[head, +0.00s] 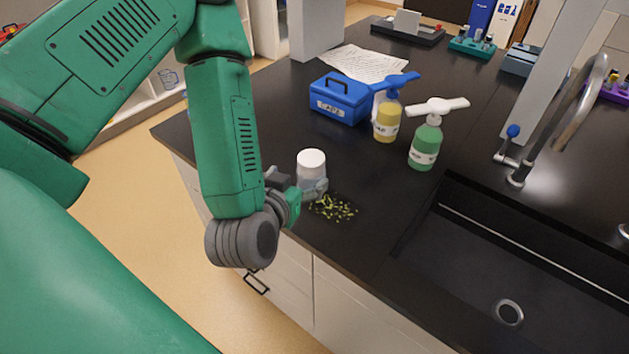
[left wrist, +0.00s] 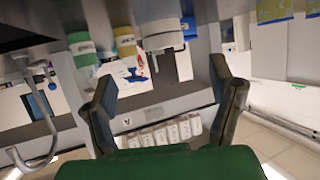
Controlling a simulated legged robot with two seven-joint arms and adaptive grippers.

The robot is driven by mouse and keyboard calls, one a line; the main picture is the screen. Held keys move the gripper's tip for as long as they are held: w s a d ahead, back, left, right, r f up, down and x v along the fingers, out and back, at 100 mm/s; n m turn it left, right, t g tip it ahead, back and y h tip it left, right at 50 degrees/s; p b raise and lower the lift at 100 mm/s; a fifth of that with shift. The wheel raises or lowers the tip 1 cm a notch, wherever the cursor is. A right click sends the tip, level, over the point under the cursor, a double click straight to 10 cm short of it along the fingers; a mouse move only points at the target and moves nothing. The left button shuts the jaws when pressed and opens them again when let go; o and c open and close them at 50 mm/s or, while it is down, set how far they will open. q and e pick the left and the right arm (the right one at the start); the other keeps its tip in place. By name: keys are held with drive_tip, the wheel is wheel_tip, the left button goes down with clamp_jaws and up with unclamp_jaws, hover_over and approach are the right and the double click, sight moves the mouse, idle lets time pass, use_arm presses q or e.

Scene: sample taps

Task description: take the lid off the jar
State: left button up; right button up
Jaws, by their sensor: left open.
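A jar (head: 311,174) with a round white lid (head: 311,157) stands upright near the front edge of the black counter. My left gripper (head: 313,188) is beside its lower part, at the near side, and partly hides the jar's base. In the left wrist view, the open fingers (left wrist: 163,76) are spread wide with nothing between them at the tips. The jar (left wrist: 160,36) shows above and between the fingertips there. I cannot tell whether a finger touches the jar. My right gripper is in neither view.
Greenish-yellow bits (head: 334,208) lie beside the jar. Behind it are a blue box (head: 341,98), a yellow bottle (head: 387,120) and a green bottle (head: 425,147). A sink (head: 500,265) with a tap (head: 560,125) is at the right. The counter between jar and bottles is clear.

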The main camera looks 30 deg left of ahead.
sight(307, 167)
use_arm(q)
drive_tip(key=b+x, duration=0.2)
drive_tip(key=a+b+x, duration=0.1)
drive_tip(key=b+x, duration=0.1)
drive_tip(key=x, duration=0.1)
drive_tip(key=shift+s+f+b, duration=0.15)
drive_tip(key=shift+s+b, duration=0.1)
drive_tip(key=shift+b, duration=0.05)
drive_tip(key=shift+w+f, duration=0.1)
drive_tip(key=shift+w, duration=0.45)
drive_tip(key=x, duration=0.4)
drive_tip(key=shift+w+d, duration=0.1)
drive_tip(key=shift+d, duration=0.15)
drive_tip(key=shift+w+a+f+p, duration=0.1)
drive_tip(key=shift+w+f+p, duration=0.1)
drive_tip(key=shift+w+p, duration=0.1)
drive_tip(key=shift+a+f, duration=0.1)
drive_tip(key=shift+a, duration=0.1)
drive_tip(key=c, duration=1.2)
drive_tip(key=shift+d, duration=0.15)
drive_tip(key=shift+c, duration=0.7)
wheel_tip(307, 167, up, 10)
drive_tip(key=shift+r+p, duration=0.1)
drive_tip(key=shift+p, duration=0.2)
